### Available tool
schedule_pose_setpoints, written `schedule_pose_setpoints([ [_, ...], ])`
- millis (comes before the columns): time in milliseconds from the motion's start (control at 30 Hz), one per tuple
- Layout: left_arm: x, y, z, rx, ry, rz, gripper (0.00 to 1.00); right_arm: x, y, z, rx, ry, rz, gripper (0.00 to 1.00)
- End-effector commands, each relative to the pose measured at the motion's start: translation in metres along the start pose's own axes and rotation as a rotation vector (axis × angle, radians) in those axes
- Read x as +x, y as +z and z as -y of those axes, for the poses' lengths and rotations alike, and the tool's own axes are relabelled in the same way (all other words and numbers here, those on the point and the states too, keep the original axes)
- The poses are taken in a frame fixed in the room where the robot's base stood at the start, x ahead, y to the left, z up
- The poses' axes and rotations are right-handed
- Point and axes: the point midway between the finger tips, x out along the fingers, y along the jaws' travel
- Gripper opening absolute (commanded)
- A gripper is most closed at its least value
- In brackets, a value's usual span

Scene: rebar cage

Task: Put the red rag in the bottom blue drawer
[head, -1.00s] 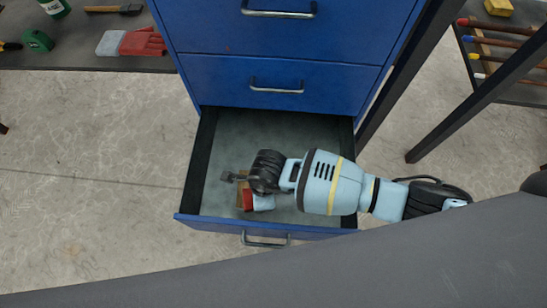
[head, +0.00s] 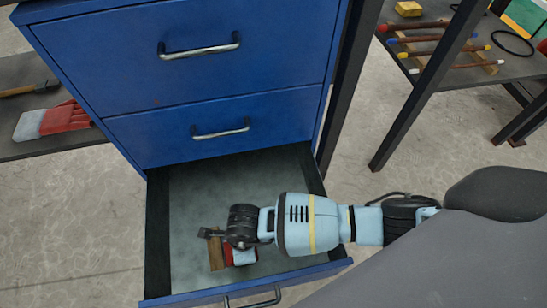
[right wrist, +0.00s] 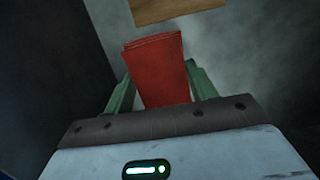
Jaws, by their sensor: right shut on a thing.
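The bottom blue drawer (head: 313,272) is pulled open, and its grey inside is visible. My right gripper (head: 229,257) is inside the drawer, low near its front, pointing down. In the right wrist view its green fingers (right wrist: 158,82) are shut on the folded red rag (right wrist: 158,60), which stands up between them. Only a small red part of the rag (head: 229,255) shows in the head view, beside the gripper body. I cannot tell whether the rag touches the drawer floor. My left gripper is not in view.
A wooden block (head: 215,253) lies in the drawer, just beyond the rag in the right wrist view (right wrist: 178,10). Upper closed drawers (head: 220,125) stand above. A red and grey glove (head: 52,120) lies on a shelf at left. A table with coloured rods (head: 440,45) stands at right.

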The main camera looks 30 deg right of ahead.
Motion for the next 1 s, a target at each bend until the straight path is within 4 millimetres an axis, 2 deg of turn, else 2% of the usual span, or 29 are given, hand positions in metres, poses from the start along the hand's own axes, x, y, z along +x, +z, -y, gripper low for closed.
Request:
schedule_pose_setpoints([
  [33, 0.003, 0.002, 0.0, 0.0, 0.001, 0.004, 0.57, 0.001, -0.014, 0.004, 0.002, 0.0, -0.002, 0.34],
  [200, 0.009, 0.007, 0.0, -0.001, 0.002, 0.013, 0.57, 0.0, -0.051, 0.016, 0.002, 0.0, -0.002, 0.34],
  [433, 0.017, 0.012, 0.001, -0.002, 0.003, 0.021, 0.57, -0.003, -0.094, 0.029, 0.0, 0.0, -0.002, 0.34],
  [600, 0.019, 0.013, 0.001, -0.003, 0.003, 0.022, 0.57, -0.005, -0.105, 0.033, -0.002, 0.001, 0.001, 0.34],
  [767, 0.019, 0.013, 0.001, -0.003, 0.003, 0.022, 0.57, -0.005, -0.106, 0.034, -0.002, 0.001, 0.002, 0.34],
  [867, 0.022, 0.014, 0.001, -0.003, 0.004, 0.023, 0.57, 0.001, -0.107, 0.033, -0.002, 0.002, 0.001, 0.34],
  [1000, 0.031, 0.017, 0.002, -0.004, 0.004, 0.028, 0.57, 0.018, -0.11, 0.033, -0.001, 0.003, -0.001, 0.34],
])
